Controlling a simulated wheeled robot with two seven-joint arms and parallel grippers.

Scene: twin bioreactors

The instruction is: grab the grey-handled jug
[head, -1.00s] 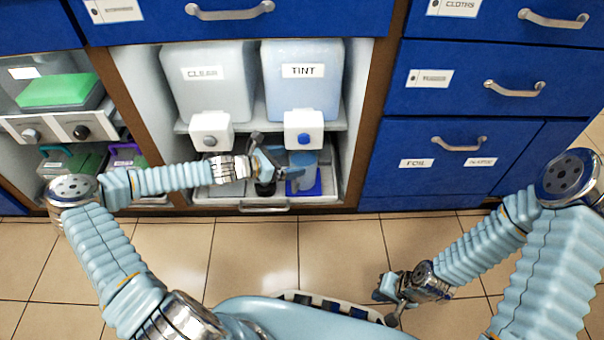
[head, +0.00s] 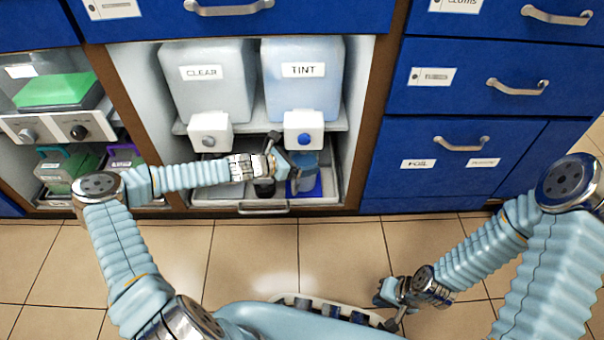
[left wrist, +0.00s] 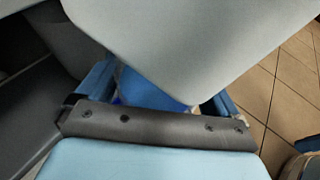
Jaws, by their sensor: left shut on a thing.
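A blue, see-through jug (head: 306,180) stands on a blue pad (head: 314,191) under the tap of the tank marked TINT. Its handle is hidden by my gripper, so I cannot see the handle's colour. My left gripper (head: 283,158) reaches in from the left and is shut on the jug at its near left side. In the left wrist view the blue fingers lie either side of a blue surface, likely the jug (left wrist: 150,92), partly covered by a pale grey body. My right gripper (head: 394,298) is low and away from the cabinet; its fingers look apart, with nothing between them.
The TINT tank (head: 303,88) and CLEAR tank (head: 208,90) sit on a shelf, their taps (head: 304,131) just above my left gripper. A dark object (head: 264,189) stands left of the jug. Green- and purple-handled containers (head: 62,168) are in the left bay. Floor in front is clear.

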